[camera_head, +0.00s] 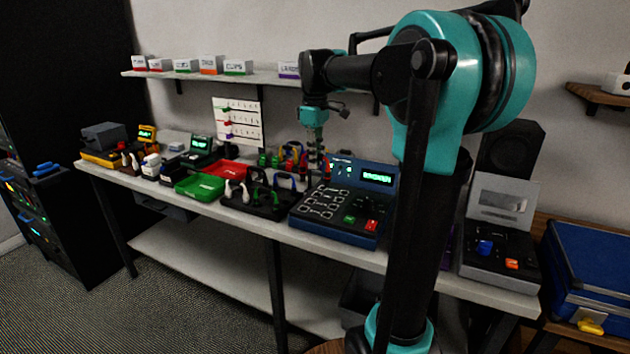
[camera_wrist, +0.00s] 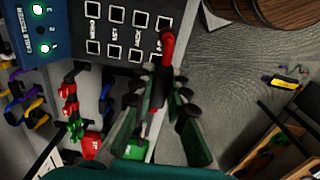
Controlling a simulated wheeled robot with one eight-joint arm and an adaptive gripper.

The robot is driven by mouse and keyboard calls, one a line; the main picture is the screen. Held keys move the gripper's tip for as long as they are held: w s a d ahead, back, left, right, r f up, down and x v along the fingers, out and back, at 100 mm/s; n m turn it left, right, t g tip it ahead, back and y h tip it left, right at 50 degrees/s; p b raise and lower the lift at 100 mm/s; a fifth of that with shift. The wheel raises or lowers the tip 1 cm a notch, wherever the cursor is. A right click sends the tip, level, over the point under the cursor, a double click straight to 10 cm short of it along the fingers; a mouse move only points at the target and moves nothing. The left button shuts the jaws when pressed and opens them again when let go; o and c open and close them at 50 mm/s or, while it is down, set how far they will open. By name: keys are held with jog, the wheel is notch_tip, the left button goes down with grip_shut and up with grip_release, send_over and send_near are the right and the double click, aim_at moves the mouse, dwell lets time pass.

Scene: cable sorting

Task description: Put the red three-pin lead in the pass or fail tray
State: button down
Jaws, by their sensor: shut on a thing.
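My gripper (camera_wrist: 160,82) is shut on a lead with a red end (camera_wrist: 167,45) and a dark body, held above the bench near the blue tester. The lead's pins are too small to make out. In the head view my gripper (camera_head: 316,148) hangs over the bench just left of the tester's back. The green tray (camera_head: 199,186) lies near the bench's front edge, with the red tray (camera_head: 229,168) behind it. Parts of the red tray (camera_wrist: 91,145) and green tray (camera_wrist: 135,152) also show low in the wrist view; the fingers partly hide the green one.
The blue tester (camera_head: 335,213) stands right of a black rack (camera_head: 262,208) with looped leads. More coloured leads stand on a rack behind, including red ones (camera_wrist: 69,100). A grey case (camera_head: 500,255) is at the right. Bare bench edge and floor lie in front.

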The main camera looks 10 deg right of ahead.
notch_tip(320, 180, up, 11)
jog(key=shift+r, duration=0.2)
dwell(0.6)
jog(key=shift+f, duration=0.1)
